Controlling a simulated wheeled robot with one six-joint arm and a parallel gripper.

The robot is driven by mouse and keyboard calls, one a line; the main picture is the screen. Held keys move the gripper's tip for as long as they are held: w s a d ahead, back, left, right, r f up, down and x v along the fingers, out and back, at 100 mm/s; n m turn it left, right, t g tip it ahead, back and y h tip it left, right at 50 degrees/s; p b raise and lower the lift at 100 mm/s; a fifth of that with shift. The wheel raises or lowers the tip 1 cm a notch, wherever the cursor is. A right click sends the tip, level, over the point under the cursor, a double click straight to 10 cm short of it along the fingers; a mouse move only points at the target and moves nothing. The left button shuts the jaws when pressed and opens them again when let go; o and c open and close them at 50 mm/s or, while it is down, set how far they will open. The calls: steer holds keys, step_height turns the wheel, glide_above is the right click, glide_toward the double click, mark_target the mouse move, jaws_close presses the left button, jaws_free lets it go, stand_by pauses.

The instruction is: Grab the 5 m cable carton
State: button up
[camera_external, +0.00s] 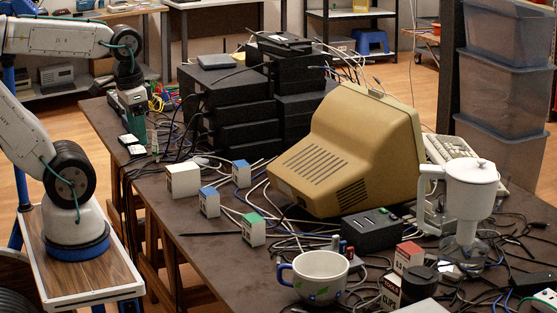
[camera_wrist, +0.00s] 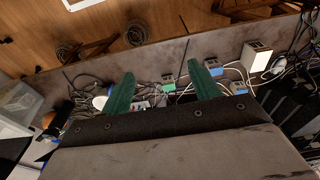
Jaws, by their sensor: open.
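Several small cartons with coloured tops stand on the dark table; their length labels are too small to read, so I cannot tell which is the 5 m one. There are two blue-topped cartons (camera_external: 209,203) (camera_external: 241,174), a green-topped one (camera_external: 253,231) and a red-topped one (camera_external: 408,257). In the wrist view the green-topped carton (camera_wrist: 168,87) shows between the fingers in the picture, with the blue-topped ones (camera_wrist: 214,70) (camera_wrist: 238,89) to the right. My gripper (camera_external: 137,138) is above the table's far left part, apart from these cartons. Its green fingers (camera_wrist: 161,72) are open and empty.
A larger pale carton (camera_external: 183,181) stands left of the blue-topped ones. Loose cables surround the cartons. Black boxes (camera_external: 238,110), a beige monitor (camera_external: 350,150), a mug (camera_external: 318,276) and a blender (camera_external: 470,195) crowd the table. The front left strip is mostly clear.

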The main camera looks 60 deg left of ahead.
step_height(320, 180, up, 5)
steer(key=m+g+y, duration=0.1)
steer(key=m+y, duration=1.2)
steer(key=m, duration=0.5)
glide_above(212, 200)
steer(key=d, duration=0.3)
steer(key=shift+y, duration=0.3)
step_height(212, 200, down, 33)
steer(key=shift+r, duration=0.1)
steer(key=shift+a+f, duration=0.15)
steer(key=shift+f, duration=0.2)
steer(key=shift+a+f, duration=0.15)
steer(key=shift+a, duration=0.2)
steer(key=x, duration=0.6)
steer(key=shift+w+a+f, duration=0.1)
steer(key=shift+a, duration=0.3)
steer(key=c, duration=1.1)
